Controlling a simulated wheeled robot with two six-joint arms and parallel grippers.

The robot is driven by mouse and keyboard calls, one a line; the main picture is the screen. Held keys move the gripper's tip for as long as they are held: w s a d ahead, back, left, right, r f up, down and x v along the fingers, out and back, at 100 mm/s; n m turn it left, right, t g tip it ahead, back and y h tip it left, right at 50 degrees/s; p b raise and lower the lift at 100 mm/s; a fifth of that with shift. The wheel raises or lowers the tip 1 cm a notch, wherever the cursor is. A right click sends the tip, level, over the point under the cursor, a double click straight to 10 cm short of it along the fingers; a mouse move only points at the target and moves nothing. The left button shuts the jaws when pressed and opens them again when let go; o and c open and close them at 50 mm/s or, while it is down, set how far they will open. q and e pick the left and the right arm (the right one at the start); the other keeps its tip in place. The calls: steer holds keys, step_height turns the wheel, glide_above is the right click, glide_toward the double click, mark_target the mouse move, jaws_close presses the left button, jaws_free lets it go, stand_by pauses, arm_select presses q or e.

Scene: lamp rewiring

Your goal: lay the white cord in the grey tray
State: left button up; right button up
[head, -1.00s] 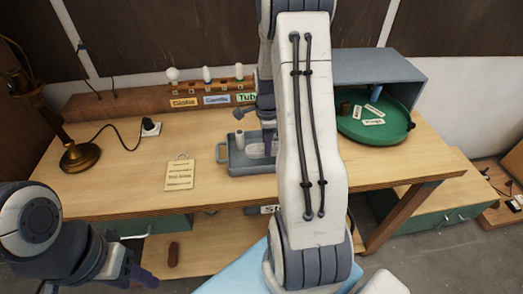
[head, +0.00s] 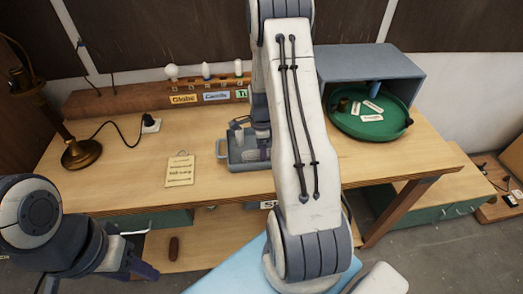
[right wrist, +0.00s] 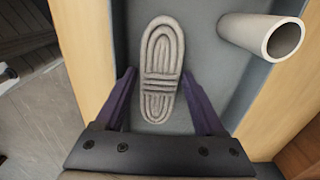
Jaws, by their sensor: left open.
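The white cord (right wrist: 163,48) is a flat, banded coil that lies on the floor of the grey tray (right wrist: 208,50) in the right wrist view. My right gripper (right wrist: 159,74) is open, with one purple finger on each side of the coil and small gaps to it. In the head view the grey tray (head: 237,165) stands on the bench, and my right arm and gripper (head: 258,150) hide most of its right part and the cord. My left gripper (head: 146,270) is open and empty, low in front of the bench.
A pale tube (right wrist: 266,37) stands in the tray beside the cord; it also shows in the head view (head: 239,134). A paper tag (head: 180,171) lies left of the tray. A green round tray (head: 368,122) is at the right, a brass lamp (head: 80,152) at the left.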

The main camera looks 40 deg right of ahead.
steer(key=shift+r, duration=0.5)
step_height(320, 180, up, 12)
steer(key=b, duration=0.2)
steer(key=shift+f, duration=0.25)
steer(key=s+a+r+n, duration=0.2)
steer(key=a+n, duration=0.5)
steer(key=a, duration=0.4)
steer(key=s+a+r+n, duration=0.2)
steer(key=a+r+n, duration=0.1)
steer(key=a+n, duration=0.55)
steer(key=s+a+n+y, duration=0.1)
steer(key=s+a+n, duration=1.3)
steer(key=s+n, duration=0.2)
steer(key=shift+s+r, duration=0.2)
steer(key=shift+s, duration=0.15)
